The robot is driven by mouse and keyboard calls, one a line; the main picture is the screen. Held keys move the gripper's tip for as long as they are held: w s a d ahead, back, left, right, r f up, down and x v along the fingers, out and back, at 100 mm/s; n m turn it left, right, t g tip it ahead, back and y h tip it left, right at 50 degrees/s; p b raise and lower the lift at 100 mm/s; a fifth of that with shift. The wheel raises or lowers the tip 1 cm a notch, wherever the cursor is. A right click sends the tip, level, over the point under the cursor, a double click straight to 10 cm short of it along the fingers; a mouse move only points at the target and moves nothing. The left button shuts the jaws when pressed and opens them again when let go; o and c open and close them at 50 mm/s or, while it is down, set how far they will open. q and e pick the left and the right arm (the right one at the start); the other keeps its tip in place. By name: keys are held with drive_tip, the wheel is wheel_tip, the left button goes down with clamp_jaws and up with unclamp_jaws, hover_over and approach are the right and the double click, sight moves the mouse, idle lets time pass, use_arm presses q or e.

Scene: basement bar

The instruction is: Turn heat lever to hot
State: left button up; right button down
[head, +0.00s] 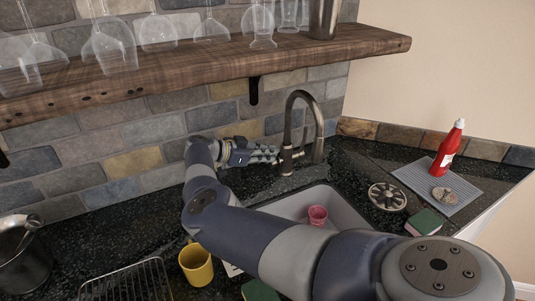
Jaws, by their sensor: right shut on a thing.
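The dark metal faucet (287,158) stands at the back of the sink, its tall curved spout arching to the right. My right arm reaches across the counter, and my right gripper (268,154) is at the left side of the faucet's body. Its fingers point right and are shut on the heat lever at the faucet's side. The fingers hide most of the lever, so its exact angle cannot be told. My left gripper is not in view.
A wooden shelf (200,58) with glasses hangs above. The sink (275,208) holds a pink cup (317,215). A yellow mug (196,265), a wire rack (125,282) and a pot (22,262) stand at left. A red bottle (446,150) stands on a grey mat (412,176) at right.

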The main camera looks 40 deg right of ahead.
drive_tip(key=p, duration=0.1)
drive_tip(key=m+t+p, duration=0.1)
drive_tip(key=shift+s+a+r+p, duration=0.1)
drive_tip(key=shift+s+r+p, duration=0.15)
drive_tip(key=shift+s+p, duration=0.15)
drive_tip(key=shift+s+a+f+m+t+h+p, duration=0.1)
drive_tip(key=shift+s+f+m+t+h+p, duration=0.15)
drive_tip(key=shift+m+p, duration=0.3)
drive_tip(key=shift+s+f+m+t+p, duration=0.15)
drive_tip(key=shift+s+m+t+p, duration=0.1)
drive_tip(key=shift+s+m+p, duration=0.15)
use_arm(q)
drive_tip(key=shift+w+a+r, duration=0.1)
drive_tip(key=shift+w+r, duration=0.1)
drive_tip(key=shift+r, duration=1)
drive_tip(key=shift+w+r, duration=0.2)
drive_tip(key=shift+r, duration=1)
use_arm(e)
drive_tip(key=shift+s+a+f+m+t+h, duration=0.15)
drive_tip(key=shift+m+t+h, duration=0.1)
drive_tip(key=shift+m, duration=0.2)
drive_tip(key=shift+s+f+m+t+h, duration=0.15)
drive_tip(key=shift+m+t+h, duration=0.1)
drive_tip(key=shift+m, duration=0.15)
